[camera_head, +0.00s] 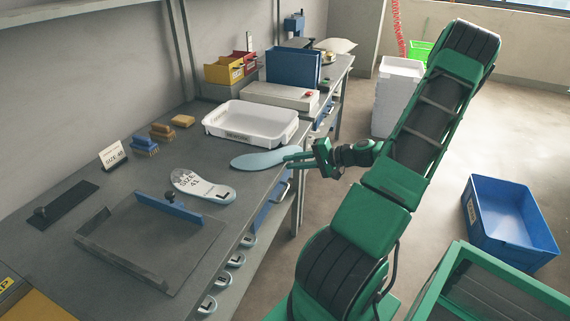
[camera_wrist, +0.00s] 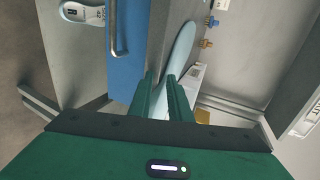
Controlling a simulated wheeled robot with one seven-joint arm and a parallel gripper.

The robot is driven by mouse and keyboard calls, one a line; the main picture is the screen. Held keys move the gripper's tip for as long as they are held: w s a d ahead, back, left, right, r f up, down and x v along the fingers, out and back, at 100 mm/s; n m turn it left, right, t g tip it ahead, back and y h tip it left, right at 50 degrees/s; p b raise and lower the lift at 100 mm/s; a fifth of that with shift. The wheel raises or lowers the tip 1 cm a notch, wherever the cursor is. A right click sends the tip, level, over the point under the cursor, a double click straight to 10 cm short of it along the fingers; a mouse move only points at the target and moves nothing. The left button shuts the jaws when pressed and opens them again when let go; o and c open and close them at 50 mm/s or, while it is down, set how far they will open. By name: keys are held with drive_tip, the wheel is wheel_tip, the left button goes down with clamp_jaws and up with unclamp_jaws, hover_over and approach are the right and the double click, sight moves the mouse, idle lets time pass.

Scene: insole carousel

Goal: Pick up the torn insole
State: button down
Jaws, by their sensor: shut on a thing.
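A light blue insole (camera_head: 262,159) is at the bench's right edge, just in front of the white tray. My gripper (camera_head: 290,158) comes from the right and is shut on the near end of this insole. In the wrist view the insole (camera_wrist: 180,55) runs up and away from between the two green fingers (camera_wrist: 166,95). I cannot see a tear on it. I cannot tell whether it touches the bench top. Another insole (camera_head: 203,187), printed with SIZE 41 and L, lies on the bench to the left.
A white tray (camera_head: 249,136) stands close behind the held insole. A dark metal fixture with a blue bar (camera_head: 168,205), brushes (camera_head: 145,146) and a SIZE 40 card (camera_head: 112,154) are on the bench. A blue bin (camera_head: 507,240) stands on the floor at right.

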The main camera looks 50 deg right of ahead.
drive_tip(key=r+v, duration=0.1)
drive_tip(key=v, duration=1.4)
drive_tip(key=shift+r, duration=0.3)
idle(0.4)
